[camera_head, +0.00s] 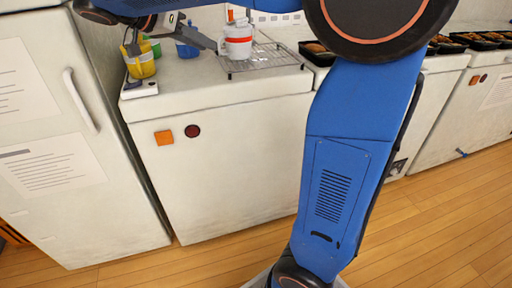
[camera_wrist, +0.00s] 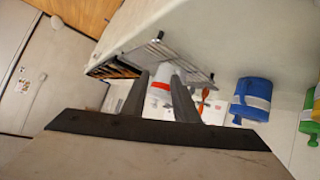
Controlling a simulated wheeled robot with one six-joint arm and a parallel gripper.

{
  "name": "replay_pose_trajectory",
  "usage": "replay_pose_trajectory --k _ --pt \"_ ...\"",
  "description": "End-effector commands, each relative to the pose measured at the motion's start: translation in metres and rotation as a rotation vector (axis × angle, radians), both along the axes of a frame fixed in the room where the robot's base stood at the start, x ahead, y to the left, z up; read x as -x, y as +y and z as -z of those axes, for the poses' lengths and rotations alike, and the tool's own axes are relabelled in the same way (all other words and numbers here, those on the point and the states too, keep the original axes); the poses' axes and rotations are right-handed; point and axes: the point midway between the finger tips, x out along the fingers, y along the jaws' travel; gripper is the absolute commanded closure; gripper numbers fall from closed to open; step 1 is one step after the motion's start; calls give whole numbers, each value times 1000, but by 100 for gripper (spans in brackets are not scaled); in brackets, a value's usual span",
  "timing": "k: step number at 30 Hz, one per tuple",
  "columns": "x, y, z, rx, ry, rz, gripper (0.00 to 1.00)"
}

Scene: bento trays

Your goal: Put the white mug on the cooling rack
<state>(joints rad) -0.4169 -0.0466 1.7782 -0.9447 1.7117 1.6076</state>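The white mug (camera_head: 238,42) with a red band is at the left part of the wire cooling rack (camera_head: 275,58) in the head view. My gripper (camera_head: 217,43) reaches it from the left. In the wrist view the mug (camera_wrist: 162,86) fills the gap between the two dark fingers, and the gripper looks shut on it. The rack (camera_wrist: 186,57) lies just beyond the fingertips there. I cannot tell whether the mug's base touches the wires. The fingers hide part of the mug's sides.
A yellow mug (camera_head: 142,66) stands at the counter's left edge, with a blue mug (camera_head: 187,49) near it. Black food trays (camera_head: 484,41) stand at the right. Bare white counter (camera_head: 205,88) lies in front of the rack. My blue arm blocks the middle right.

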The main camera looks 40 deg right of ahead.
Motion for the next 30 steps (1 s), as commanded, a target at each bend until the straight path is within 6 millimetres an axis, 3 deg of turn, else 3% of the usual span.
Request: replay_pose_trajectory --k 4,12,20,30 --pt "37 -23 26 -104 136 -102 73" --pt "103 -41 78 -287 326 -332 73" --pt "163 -41 128 -434 421 -579 73" --pt "230 -22 190 -544 425 -916 73"
